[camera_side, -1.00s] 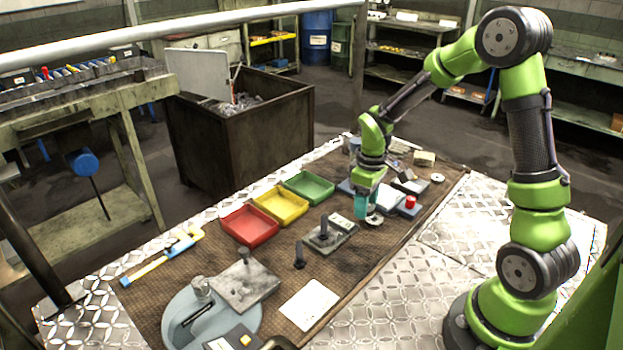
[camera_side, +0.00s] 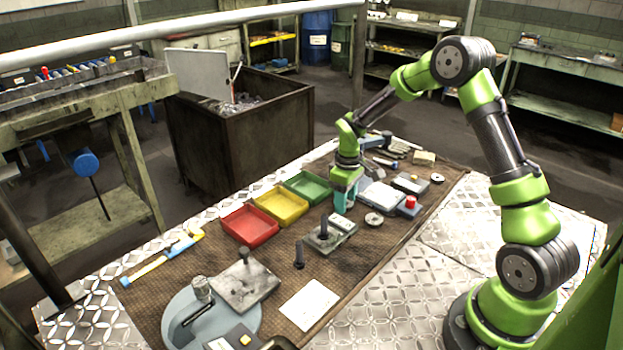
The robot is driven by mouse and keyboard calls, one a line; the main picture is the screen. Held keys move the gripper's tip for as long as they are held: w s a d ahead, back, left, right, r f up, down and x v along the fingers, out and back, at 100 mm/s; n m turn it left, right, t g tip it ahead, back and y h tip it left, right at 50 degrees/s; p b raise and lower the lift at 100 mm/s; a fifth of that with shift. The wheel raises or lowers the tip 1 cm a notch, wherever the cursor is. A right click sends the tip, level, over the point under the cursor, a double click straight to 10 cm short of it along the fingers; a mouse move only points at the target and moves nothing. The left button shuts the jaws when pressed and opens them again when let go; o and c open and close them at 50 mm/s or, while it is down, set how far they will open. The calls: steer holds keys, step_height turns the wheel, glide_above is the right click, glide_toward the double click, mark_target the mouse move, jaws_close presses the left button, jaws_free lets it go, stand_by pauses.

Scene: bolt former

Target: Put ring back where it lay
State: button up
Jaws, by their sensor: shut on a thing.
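My gripper (camera_side: 342,209) points down with its teal fingers low over the mat, just behind a plate with a dark upright peg (camera_side: 324,228). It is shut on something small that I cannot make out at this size. A grey metal ring (camera_side: 374,219) lies flat on the brown mat to the right of my gripper, apart from it. Another pale ring (camera_side: 437,178) lies farther back at the right edge of the mat. I see no ring on the dark peg.
Red (camera_side: 249,227), yellow (camera_side: 281,207) and green (camera_side: 309,187) trays stand left of my gripper. A second dark peg (camera_side: 299,255) stands nearer the front. Blocks with a red knob (camera_side: 410,202) lie to the right. A white sheet (camera_side: 309,305) lies in front.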

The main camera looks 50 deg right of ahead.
steer(key=shift+f, duration=0.7)
steer(key=o, duration=0.8)
steer(key=s+a+r+m+t, duration=0.1)
steer(key=s+a+r, duration=0.1)
steer(key=r, duration=0.8)
steer(key=s+a+r+t, duration=0.1)
steer(key=a+r, duration=0.2)
steer(key=r, duration=0.6)
steer(key=s+a+r+m+t, duration=0.1)
steer(key=s+a+r, duration=0.1)
steer(key=s, duration=0.3)
steer(key=s+a+r+m+t+y, duration=0.1)
steer(key=s+a+r+m+t, duration=0.1)
steer(key=s+a, duration=0.3)
steer(key=s+a+r+m+t+y, duration=0.1)
steer(key=s+a+r+t, duration=0.1)
steer(key=s, duration=0.4)
steer(key=shift+s+a+r+m, duration=0.1)
steer(key=shift+s+a+m, duration=0.1)
steer(key=shift+a, duration=0.2)
steer(key=shift+s+a+m, duration=0.1)
steer(key=shift+a+m, duration=0.1)
steer(key=shift+a, duration=0.2)
steer(key=shift+w, duration=0.1)
